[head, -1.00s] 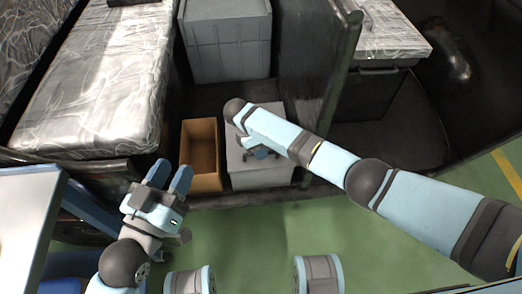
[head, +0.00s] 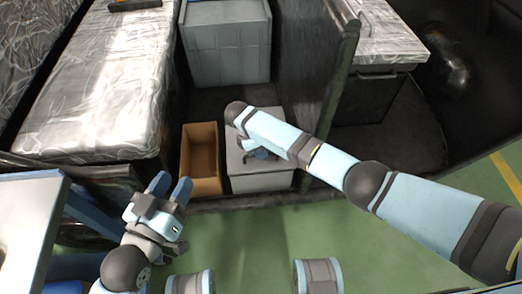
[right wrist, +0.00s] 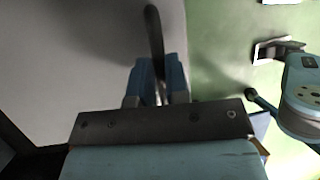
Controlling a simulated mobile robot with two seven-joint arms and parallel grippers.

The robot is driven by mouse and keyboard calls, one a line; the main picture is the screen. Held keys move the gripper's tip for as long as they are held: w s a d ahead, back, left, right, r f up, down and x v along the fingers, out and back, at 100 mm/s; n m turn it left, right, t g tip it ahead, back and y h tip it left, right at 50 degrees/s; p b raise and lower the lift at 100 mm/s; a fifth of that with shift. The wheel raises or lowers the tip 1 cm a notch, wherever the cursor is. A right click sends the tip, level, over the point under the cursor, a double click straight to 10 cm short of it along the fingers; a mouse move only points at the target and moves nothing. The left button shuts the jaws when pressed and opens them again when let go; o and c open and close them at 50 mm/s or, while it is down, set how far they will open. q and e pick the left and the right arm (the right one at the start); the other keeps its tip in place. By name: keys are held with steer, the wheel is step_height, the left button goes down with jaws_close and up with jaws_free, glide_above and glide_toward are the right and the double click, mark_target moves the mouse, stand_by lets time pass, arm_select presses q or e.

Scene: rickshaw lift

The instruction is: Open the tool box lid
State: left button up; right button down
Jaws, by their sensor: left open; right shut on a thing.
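The tool box (head: 262,180) is a light grey box on the dark floor of the rickshaw bay in the head view. Its lid looks shut, though my right arm hides part of the top. My right gripper (head: 259,153) is low over the top of the box. In the right wrist view, its fingers (right wrist: 158,82) are shut on a dark bar-like handle (right wrist: 154,30), with the plain grey lid (right wrist: 80,50) to the left. My left gripper (head: 169,187) is open and empty, in front of the brown box.
An open, empty brown box (head: 201,155) stands left of the tool box. A large grey bin (head: 228,50) is behind. A dark upright panel (head: 312,75) rises on the right, with plastic-covered benches (head: 95,80) on the left. Green floor (head: 250,225) is clear in front.

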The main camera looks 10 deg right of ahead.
arm_select(q)
steer(key=s+a+f+g+y+p, duration=0.3)
steer(key=a+f+g+p, duration=0.1)
steer(key=f, duration=0.3)
steer(key=shift+f+p, duration=0.15)
steer(key=shift+p, duration=0.55)
arm_select(e)
steer(key=w+r, duration=0.8)
steer(key=r, duration=0.4)
steer(key=shift+r, duration=0.4)
steer(key=shift+d, duration=0.1)
